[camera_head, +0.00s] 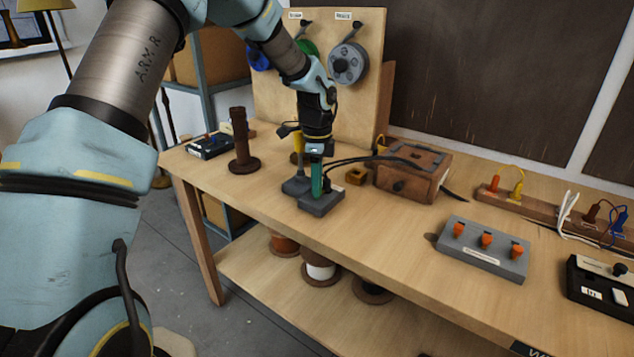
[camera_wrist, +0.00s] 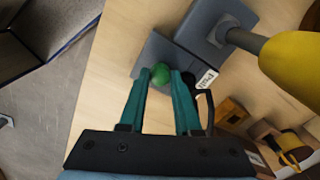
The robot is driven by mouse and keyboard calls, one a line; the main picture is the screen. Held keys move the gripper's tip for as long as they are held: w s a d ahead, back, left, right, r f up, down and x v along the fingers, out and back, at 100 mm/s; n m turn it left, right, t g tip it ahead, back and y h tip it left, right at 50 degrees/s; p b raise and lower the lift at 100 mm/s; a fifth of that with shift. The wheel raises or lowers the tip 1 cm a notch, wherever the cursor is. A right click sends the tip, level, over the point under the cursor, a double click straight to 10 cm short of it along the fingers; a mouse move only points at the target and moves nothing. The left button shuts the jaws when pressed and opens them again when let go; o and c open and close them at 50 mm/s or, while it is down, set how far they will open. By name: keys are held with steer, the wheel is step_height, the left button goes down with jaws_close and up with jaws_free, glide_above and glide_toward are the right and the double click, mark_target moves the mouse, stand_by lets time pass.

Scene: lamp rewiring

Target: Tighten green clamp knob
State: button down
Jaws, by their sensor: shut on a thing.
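The green clamp knob (camera_wrist: 160,74) is a round green ball on a grey clamp block (camera_wrist: 150,58), seen in the wrist view. My gripper (camera_wrist: 166,78) has teal fingers, one on each side of the knob, and is shut on it. In the head view my gripper (camera_head: 317,190) points straight down onto the grey block (camera_head: 321,204) near the front edge of the table, and its fingers hide the knob. A small white label sits on the block beside the right finger.
A second grey block with a post and yellow top (camera_wrist: 290,62) stands close beside the clamp. A brown wooden box (camera_head: 412,172) with black cables is to the right. A dark brown post (camera_head: 241,140) is to the left. A grey block with orange knobs (camera_head: 482,250) lies farther right.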

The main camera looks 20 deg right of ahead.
steer(key=c, duration=0.6)
jaws_free()
step_height(320, 180, up, 11)
steer(key=b, duration=0.2)
steer(key=shift+b, duration=0.35)
steer(key=shift+f, duration=0.1)
steer(key=s+a+f+n, duration=0.1)
steer(key=a+f+n, duration=0.1)
steer(key=a+n, duration=0.75)
steer(key=s+a+f+n, duration=0.1)
steer(key=a+n, duration=0.3)
steer(key=a, duration=1)
steer(key=s+a+f+n+t, duration=0.1)
steer(key=s+a+f+n, duration=0.1)
steer(key=s+a+n, duration=0.6)
steer(key=a+n, duration=0.2)
steer(key=a, duration=0.3)
steer(key=shift+s+f+n+t, duration=0.3)
steer(key=shift+s+n, duration=0.05)
steer(key=shift+s, duration=0.05)
